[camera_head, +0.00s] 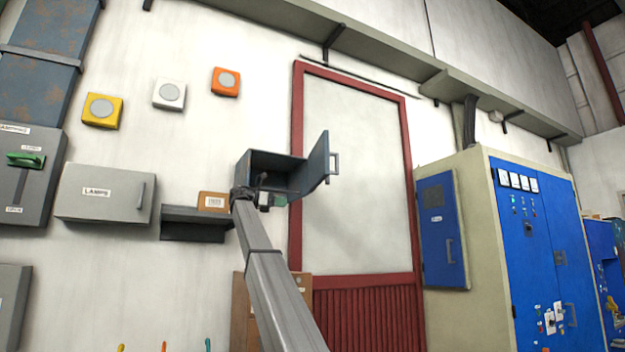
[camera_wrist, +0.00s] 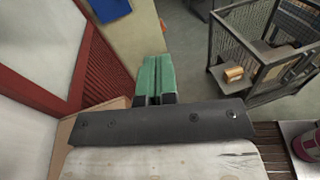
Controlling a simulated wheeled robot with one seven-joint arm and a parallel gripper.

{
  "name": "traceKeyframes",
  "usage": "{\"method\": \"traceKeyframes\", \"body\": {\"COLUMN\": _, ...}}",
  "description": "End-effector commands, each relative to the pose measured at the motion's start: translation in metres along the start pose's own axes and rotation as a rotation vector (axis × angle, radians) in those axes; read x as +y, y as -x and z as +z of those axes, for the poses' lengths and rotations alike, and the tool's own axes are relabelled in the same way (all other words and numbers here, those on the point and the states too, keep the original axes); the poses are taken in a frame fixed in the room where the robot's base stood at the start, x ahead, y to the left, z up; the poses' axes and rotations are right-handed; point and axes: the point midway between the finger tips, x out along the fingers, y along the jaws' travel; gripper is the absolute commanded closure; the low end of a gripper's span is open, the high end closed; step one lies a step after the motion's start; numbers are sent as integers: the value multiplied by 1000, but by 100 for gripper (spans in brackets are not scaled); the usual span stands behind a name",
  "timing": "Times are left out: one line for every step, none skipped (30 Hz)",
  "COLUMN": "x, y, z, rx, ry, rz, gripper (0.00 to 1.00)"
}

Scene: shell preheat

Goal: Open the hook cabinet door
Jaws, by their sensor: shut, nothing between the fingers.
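A small grey box cabinet (camera_head: 262,162), which looks like the hook cabinet, is on the white wall beside the red frame. Its door (camera_head: 318,166) is swung wide open to the right, with a bar handle (camera_head: 334,162) on its outer face. The inside looks dark, and no hooks can be made out. My gripper (camera_head: 280,201) is just below the cabinet's front, apart from the handle. In the wrist view its green fingers (camera_wrist: 153,66) are together and empty. The cabinet and door do not show there.
The wrist view shows a wire cage (camera_wrist: 265,50) and open floor.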

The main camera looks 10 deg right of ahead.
Motion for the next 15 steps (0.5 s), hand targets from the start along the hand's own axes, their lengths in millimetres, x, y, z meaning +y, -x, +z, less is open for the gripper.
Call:
{"method": "traceKeyframes", "body": {"x": 0, "y": 9, "z": 35, "rx": -17, "ry": 14, "rz": -18, "gripper": 100}}
{"method": "traceKeyframes", "body": {"x": -4, "y": 12, "z": 50, "rx": -26, "ry": 24, "rz": -29, "gripper": 100}}
{"method": "traceKeyframes", "body": {"x": -8, "y": 16, "z": 67, "rx": -36, "ry": 36, "rz": -43, "gripper": 100}}
{"method": "traceKeyframes", "body": {"x": -11, "y": 18, "z": 77, "rx": -42, "ry": 44, "rz": -52, "gripper": 100}}
{"method": "traceKeyframes", "body": {"x": -14, "y": 20, "z": 87, "rx": -47, "ry": 51, "rz": -60, "gripper": 100}}
{"method": "traceKeyframes", "body": {"x": -17, "y": 23, "z": 96, "rx": -52, "ry": 58, "rz": -68, "gripper": 100}}
{"method": "traceKeyframes", "body": {"x": -19, "y": 24, "z": 102, "rx": -56, "ry": 62, "rz": -73, "gripper": 100}}
{"method": "traceKeyframes", "body": {"x": -20, "y": 25, "z": 106, "rx": -58, "ry": 65, "rz": -77, "gripper": 100}}
{"method": "traceKeyframes", "body": {"x": -22, "y": 25, "z": 109, "rx": -60, "ry": 69, "rz": -80, "gripper": 100}}
{"method": "traceKeyframes", "body": {"x": -23, "y": 24, "z": 110, "rx": -61, "ry": 71, "rz": -82, "gripper": 100}}
{"method": "traceKeyframes", "body": {"x": -23, "y": 22, "z": 111, "rx": -61, "ry": 72, "rz": -83, "gripper": 100}}
{"method": "traceKeyframes", "body": {"x": -24, "y": 19, "z": 111, "rx": -62, "ry": 72, "rz": -84, "gripper": 100}}
{"method": "traceKeyframes", "body": {"x": -25, "y": 16, "z": 110, "rx": -62, "ry": 72, "rz": -84, "gripper": 100}}
{"method": "traceKeyframes", "body": {"x": -25, "y": 13, "z": 110, "rx": -62, "ry": 72, "rz": -84, "gripper": 100}}
{"method": "traceKeyframes", "body": {"x": -26, "y": 8, "z": 110, "rx": -61, "ry": 72, "rz": -84, "gripper": 100}}
